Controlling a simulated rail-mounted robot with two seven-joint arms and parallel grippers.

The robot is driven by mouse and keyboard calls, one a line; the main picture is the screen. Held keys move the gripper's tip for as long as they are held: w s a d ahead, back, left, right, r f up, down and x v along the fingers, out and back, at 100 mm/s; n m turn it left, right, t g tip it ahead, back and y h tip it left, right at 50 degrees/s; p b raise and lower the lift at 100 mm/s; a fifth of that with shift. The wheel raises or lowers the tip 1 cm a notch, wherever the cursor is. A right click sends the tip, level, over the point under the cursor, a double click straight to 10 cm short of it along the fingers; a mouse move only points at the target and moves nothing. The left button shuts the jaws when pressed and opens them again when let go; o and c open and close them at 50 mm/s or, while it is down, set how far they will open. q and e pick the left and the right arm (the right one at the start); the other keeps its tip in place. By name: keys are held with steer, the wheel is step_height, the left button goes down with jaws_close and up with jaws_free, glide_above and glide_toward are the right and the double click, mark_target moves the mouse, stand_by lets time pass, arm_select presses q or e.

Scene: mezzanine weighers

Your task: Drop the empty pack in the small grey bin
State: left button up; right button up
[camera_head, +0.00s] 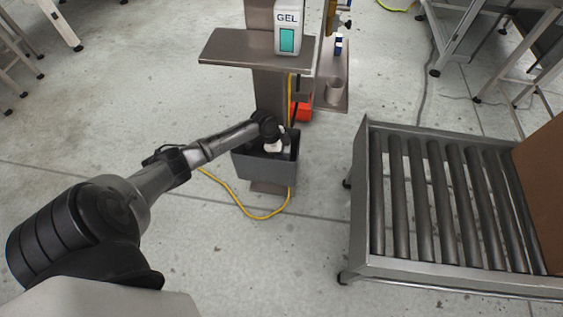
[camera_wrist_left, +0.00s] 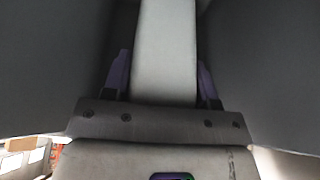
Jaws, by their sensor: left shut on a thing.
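The small grey bin (camera_head: 265,172) is fixed low on the steel post, open at the top. My left gripper (camera_head: 270,138) reaches over it from the left, its jaws at the bin's mouth. It is shut on a white pack (camera_head: 273,147), which shows only in part beneath the wrist. In the left wrist view the pale pack (camera_wrist_left: 165,50) stands between the two purple-edged fingers. Dark grey surfaces, seemingly the bin walls (camera_wrist_left: 50,60), fill both sides of that view. The bin's floor is hidden. My right gripper is not in view.
Above the bin are a steel shelf (camera_head: 225,50) and a gel dispenser (camera_head: 288,32). An orange-red object (camera_head: 302,111) sits behind the bin. A yellow cable (camera_head: 235,203) lies on the floor. A roller conveyor (camera_head: 372,262) with a cardboard box (camera_head: 543,180) stands at right.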

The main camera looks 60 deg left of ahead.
arm_select(q)
step_height(320, 180, down, 6)
steer(key=b, duration=0.3)
steer(key=shift+a+r, duration=0.1)
steer(key=shift+r, duration=0.15)
steer(key=shift+f, duration=0.1)
steer(key=o, duration=0.9)
